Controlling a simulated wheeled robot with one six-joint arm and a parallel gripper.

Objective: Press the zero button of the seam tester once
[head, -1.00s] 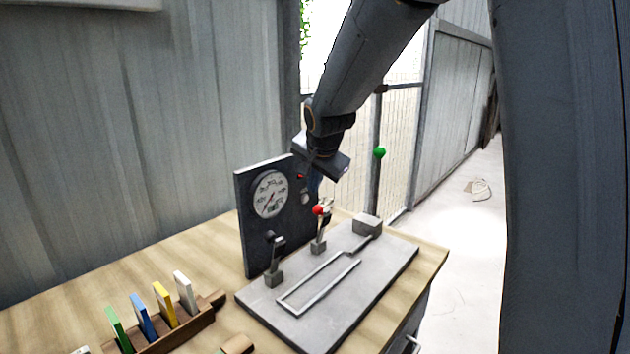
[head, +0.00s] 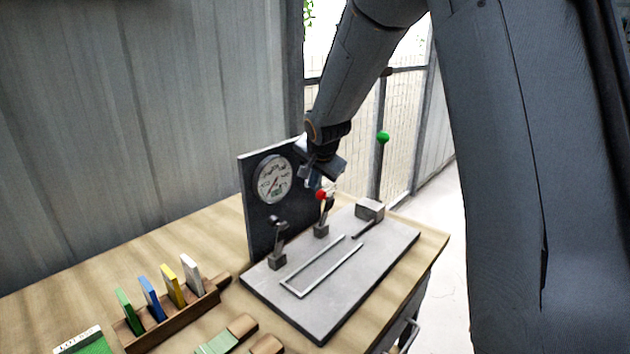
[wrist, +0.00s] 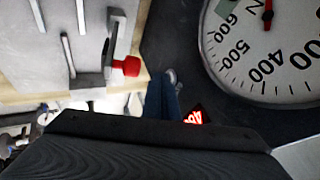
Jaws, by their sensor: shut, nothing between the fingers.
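The seam tester has a dark upright panel (head: 258,221) with a round white gauge (head: 273,180), which also shows in the wrist view (wrist: 270,60). A red-lit display (wrist: 194,116) is partly hidden behind my wrist housing. A small grey round part (wrist: 171,75), seemingly the zero button, shows just beyond my bluish fingertips in the wrist view. My gripper (head: 312,184) is shut and empty, in front of the panel's right part, and hides the button in the head view. I cannot tell whether the fingertips touch the button.
A red-tipped lever (head: 321,196) stands close to my gripper and shows in the wrist view (wrist: 127,66). A dark clamp lever (head: 278,240) stands left of it on the grey base plate (head: 330,312). A wooden rack (head: 215,290) holds coloured cards at the left.

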